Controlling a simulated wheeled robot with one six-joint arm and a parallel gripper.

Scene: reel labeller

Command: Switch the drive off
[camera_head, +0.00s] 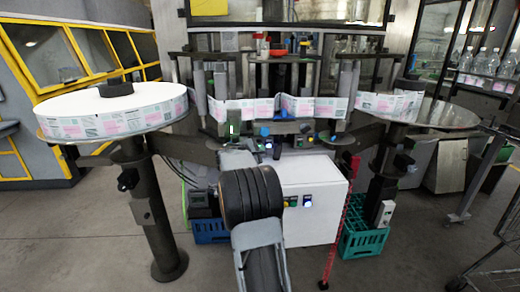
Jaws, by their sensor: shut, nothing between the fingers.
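The labeller's white cabinet (318,222) stands at the centre, behind my arm. A row of small controls (297,201) on its front shows green, yellow and bluish-white spots. A second small lit control (299,142) shows higher up, near the label web. I cannot tell which of these switches the drive, nor its position. My arm rises from the bottom centre, and its black joint covers part of the cabinet's left side. My gripper (276,150) is small and dark at the arm's far end, just left of the upper control. It looks shut and empty; whether it touches anything is unclear.
A large label reel (110,112) lies on a round plate at left. The label web (298,106) runs between posts to a right-hand disc (445,113). A red post (343,225), a green crate (363,240) and a blue crate (211,231) flank the cabinet. Grey floor is open in front.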

